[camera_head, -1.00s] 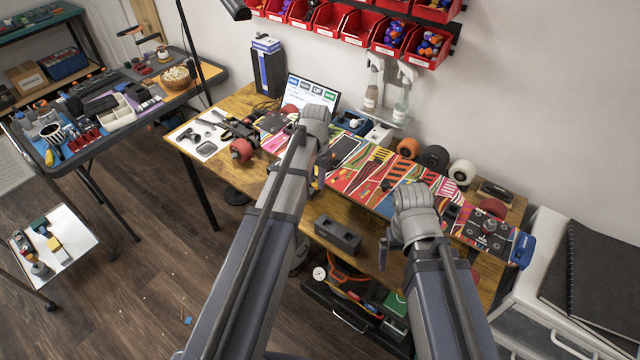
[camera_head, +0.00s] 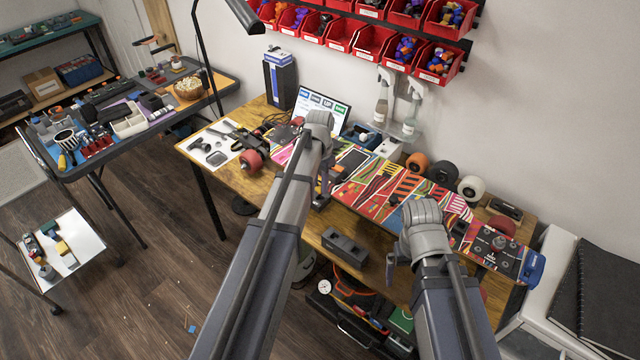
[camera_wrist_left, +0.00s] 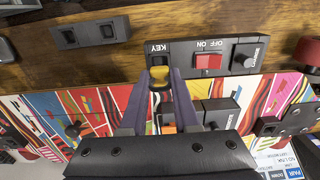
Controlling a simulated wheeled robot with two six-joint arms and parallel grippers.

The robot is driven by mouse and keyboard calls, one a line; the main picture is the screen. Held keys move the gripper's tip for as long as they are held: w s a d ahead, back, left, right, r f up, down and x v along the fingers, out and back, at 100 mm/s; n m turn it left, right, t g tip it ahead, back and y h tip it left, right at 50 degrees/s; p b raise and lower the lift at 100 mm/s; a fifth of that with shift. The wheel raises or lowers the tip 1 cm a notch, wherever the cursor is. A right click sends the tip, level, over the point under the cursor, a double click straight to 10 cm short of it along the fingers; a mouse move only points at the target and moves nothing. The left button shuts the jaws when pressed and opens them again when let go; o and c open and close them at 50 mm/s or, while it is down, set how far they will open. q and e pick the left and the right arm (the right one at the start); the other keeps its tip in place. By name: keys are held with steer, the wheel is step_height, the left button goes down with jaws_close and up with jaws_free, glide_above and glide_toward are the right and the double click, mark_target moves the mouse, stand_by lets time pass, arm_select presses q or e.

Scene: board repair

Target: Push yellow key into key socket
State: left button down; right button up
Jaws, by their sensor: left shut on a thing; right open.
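My left gripper (camera_wrist_left: 159,88) is shut on the yellow key (camera_wrist_left: 160,76) in the left wrist view. The key sits between the two fingertips, at the edge of a black control panel (camera_wrist_left: 225,54). I cannot tell whether the key is inside the socket.
The panel carries a red ON/OFF switch (camera_wrist_left: 208,62) and a round CHARGE knob (camera_wrist_left: 248,60). A colourful skateboard deck (camera_head: 375,190) lies across the wooden table. A grey block with slots (camera_head: 345,245) stands at the front edge. Several wheels (camera_head: 442,172) stand along the back.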

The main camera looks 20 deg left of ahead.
arm_select(q)
steer(key=shift+f+b, duration=1.7)
steer(key=shift+f, duration=0.05)
stand_by(2.8)
steer(key=shift+c, duration=1.4)
jaws_free()
steer(key=shift+r, duration=0.3)
steer(key=shift+r+p, duration=1.2)
steer(key=shift+p, duration=0.25)
steer(key=shift+r, duration=0.1)
steer(key=shift+r+p, duration=3)
steer(key=shift+p, duration=0.1)
